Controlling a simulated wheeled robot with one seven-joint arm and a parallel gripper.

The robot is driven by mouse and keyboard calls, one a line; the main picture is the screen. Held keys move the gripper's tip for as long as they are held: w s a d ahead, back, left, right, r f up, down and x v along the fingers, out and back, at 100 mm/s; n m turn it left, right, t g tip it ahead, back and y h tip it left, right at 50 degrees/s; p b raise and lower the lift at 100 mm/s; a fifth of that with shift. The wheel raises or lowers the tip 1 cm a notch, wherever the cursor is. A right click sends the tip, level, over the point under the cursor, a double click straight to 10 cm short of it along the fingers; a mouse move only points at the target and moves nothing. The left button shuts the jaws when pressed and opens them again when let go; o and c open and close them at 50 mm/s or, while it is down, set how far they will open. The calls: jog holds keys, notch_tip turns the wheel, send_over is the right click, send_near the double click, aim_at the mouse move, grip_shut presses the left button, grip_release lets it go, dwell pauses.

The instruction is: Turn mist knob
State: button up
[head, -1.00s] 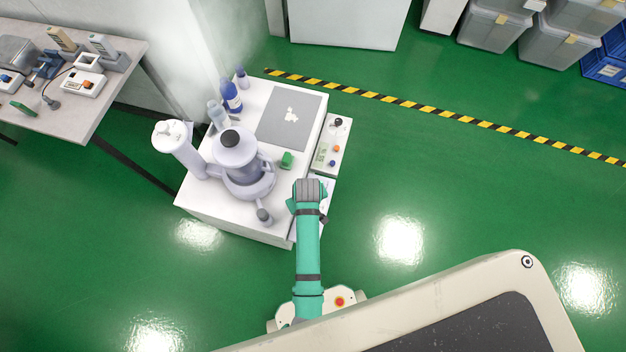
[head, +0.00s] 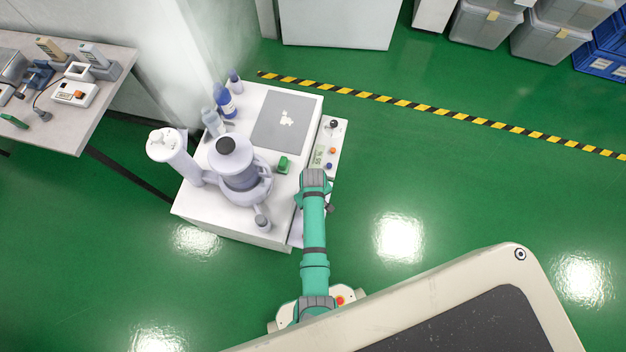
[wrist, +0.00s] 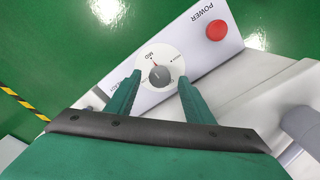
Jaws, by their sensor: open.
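The mist knob (wrist: 160,76) is a dark grey round knob on a white dial, with "MID" lettering and a small red mark beside it. The dial is on the white control panel (wrist: 188,50) at the front of the white machine (head: 200,205). In the wrist view, my gripper (wrist: 158,79) is open, with one green finger on each side of the knob. The fingertips overlap the dial's edges in the picture; I cannot tell whether they touch the knob. In the head view my arm hides the knob and fingers.
A red button (wrist: 216,30) sits beside the "POWER" label on the same panel. A grey-lilac mist unit (head: 240,175), a green block (head: 283,165) and bottles (head: 225,103) stand on the machine top. Green floor to the right is clear.

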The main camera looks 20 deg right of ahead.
jog(key=shift+w+f, duration=0.15)
jog(key=shift+f, duration=0.6)
jog(key=shift+c, duration=0.6)
jog(key=c, duration=0.9)
